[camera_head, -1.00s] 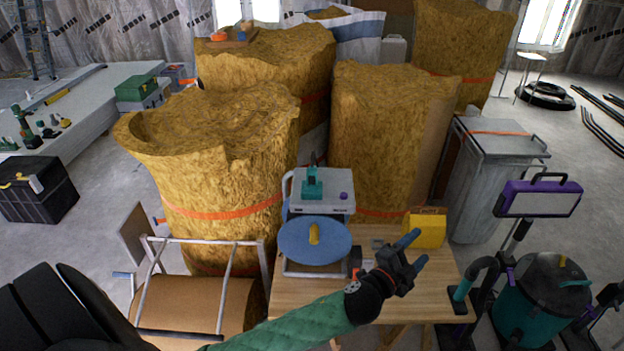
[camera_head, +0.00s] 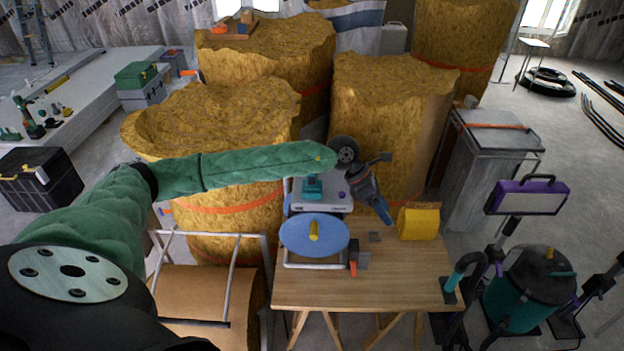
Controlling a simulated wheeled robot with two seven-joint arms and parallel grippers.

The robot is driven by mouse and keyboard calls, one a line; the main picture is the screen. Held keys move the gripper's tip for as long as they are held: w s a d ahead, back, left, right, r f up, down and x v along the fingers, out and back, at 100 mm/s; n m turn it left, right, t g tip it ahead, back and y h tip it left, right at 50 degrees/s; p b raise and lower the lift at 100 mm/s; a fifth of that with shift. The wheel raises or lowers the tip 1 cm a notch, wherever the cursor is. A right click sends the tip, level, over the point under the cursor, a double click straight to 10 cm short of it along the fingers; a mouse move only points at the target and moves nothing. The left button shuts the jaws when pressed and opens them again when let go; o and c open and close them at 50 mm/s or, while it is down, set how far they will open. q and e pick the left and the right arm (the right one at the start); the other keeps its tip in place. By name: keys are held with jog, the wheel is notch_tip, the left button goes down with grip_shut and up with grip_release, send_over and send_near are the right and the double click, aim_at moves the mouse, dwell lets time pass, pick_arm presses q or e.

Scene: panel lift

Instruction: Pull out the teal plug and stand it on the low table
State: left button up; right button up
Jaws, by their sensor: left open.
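The teal plug (camera_head: 313,185) stands upright in the top of a pale grey box (camera_head: 325,206) at the back left of the wooden table (camera_head: 400,286). My left gripper (camera_head: 386,188) is open and empty, to the right of the plug and above the back of the table. One finger points down toward the table, and the other points right. It does not touch the plug. I cannot tell if the table is the low one meant. My right gripper is not in view.
A blue disc (camera_head: 314,233) with a yellow handle stands in front of the grey box. A yellow block (camera_head: 419,223) sits at the table's back right. Large straw-coloured rolls (camera_head: 390,110) stand behind. The table's front is clear. A teal vacuum (camera_head: 520,300) stands at right.

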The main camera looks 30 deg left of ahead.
pick_arm(q)
jog(key=w+a+r+y+p, duration=0.1)
jog(key=a+r+y, duration=0.15)
jog(key=a, duration=0.45)
jog(key=w+a+r+y, duration=0.1)
jog(key=a+y, duration=0.2)
jog(key=a, duration=0.5)
notch_tip(320, 180, up, 3)
jog(key=y+p, duration=0.1)
jog(key=y, duration=0.2)
send_over(312, 178)
jog(key=w+a, duration=0.1)
jog(key=shift+w+f+g, duration=0.1)
jog(key=shift+w+g, duration=0.1)
jog(key=shift+g, duration=0.2)
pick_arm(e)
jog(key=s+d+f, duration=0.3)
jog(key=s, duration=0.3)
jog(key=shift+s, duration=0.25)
pick_arm(q)
jog(key=shift+f, duration=0.15)
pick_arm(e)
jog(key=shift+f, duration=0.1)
